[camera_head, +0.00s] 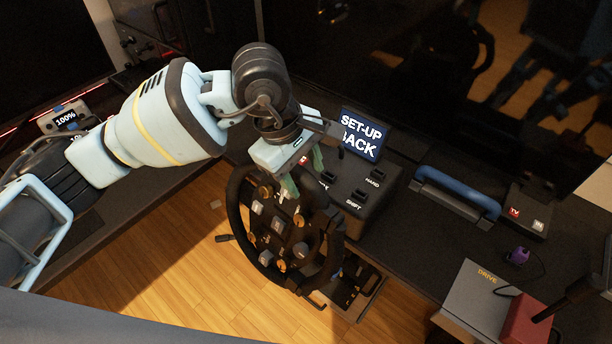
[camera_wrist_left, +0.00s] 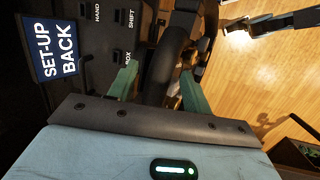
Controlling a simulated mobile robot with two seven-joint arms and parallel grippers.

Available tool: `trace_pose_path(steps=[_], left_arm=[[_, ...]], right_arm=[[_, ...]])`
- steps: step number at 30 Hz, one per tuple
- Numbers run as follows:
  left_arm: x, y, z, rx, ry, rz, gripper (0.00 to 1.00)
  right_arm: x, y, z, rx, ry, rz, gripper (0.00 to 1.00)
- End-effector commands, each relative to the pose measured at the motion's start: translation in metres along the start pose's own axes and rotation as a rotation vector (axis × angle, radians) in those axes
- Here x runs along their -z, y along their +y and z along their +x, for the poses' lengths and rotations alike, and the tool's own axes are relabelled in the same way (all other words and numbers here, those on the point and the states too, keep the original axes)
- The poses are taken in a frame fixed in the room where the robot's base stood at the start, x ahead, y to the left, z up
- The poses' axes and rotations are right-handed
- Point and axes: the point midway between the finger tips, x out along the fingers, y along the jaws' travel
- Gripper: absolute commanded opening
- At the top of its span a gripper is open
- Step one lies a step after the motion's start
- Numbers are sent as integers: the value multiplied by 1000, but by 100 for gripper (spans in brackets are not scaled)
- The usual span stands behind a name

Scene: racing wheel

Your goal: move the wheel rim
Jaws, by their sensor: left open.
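The black racing wheel (camera_head: 238,222) stands on its base in the middle of the head view. Its face carries several knobs and buttons, and its rim is a dark ring. My left gripper (camera_head: 303,173) is above the top of the rim, with its two green fingers pointing down. In the left wrist view, the rim (camera_wrist_left: 166,62) passes between the open green fingers (camera_wrist_left: 160,88). A gap shows between the rim and the right finger; I cannot tell whether the left finger touches it. My left gripper hides part of the rim's top. My right gripper cannot be made out.
Behind the wheel is a dark console with switches and a "SET-UP BACK" screen (camera_head: 362,134). A blue handle (camera_head: 457,192) lies to the right. A grey "DRIVE" box (camera_head: 477,297) and a red block (camera_head: 527,318) are at lower right. Wooden floor shows below the wheel.

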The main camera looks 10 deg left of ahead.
Motion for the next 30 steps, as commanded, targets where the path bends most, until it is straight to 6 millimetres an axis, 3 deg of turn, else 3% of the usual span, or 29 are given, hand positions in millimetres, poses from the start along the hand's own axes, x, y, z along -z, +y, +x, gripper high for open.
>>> trace_pose_path(steps=[6, 12, 30], left_arm=[[0, 1, -36, -4, 2, 2, 49], [-1, 1, -55, -4, 0, 1, 49], [-1, 1, -58, -3, -1, 1, 49]], right_arm=[[0, 0, 2, 0, 0, 0, 0], [-1, 0, 2, 0, -1, 0, 0], [-2, 0, 2, 0, -3, 1, 0]])
